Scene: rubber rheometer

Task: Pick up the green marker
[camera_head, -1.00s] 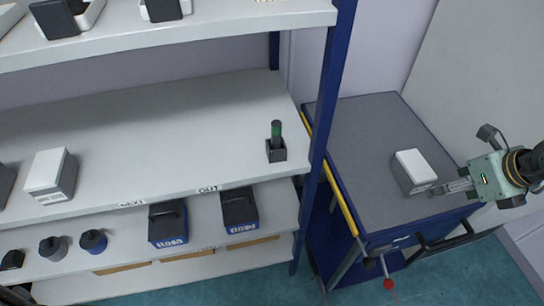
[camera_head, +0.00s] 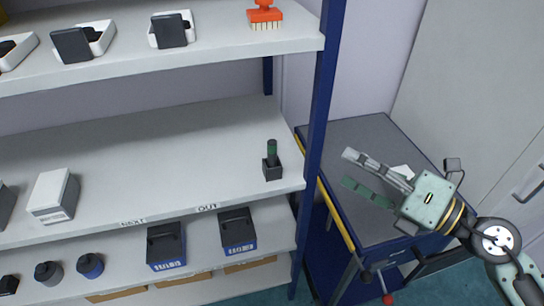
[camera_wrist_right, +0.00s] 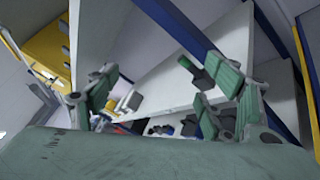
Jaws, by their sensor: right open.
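The green marker (camera_head: 272,150) stands upright in a small black holder (camera_head: 272,171) near the right end of the middle shelf. My right gripper (camera_head: 347,168) is open and empty. It is to the right of the marker, beyond the blue shelf post, over the grey cart, with its fingers pointing left. In the right wrist view, a dark green piece that looks like the marker (camera_wrist_right: 187,64) shows between the spread fingers, still apart from them. My left gripper is not in view.
A blue shelf post (camera_head: 318,120) stands between marker and gripper. A white-grey box (camera_head: 53,196) is at the left of the middle shelf (camera_head: 150,160); the space around the holder is mostly clear.

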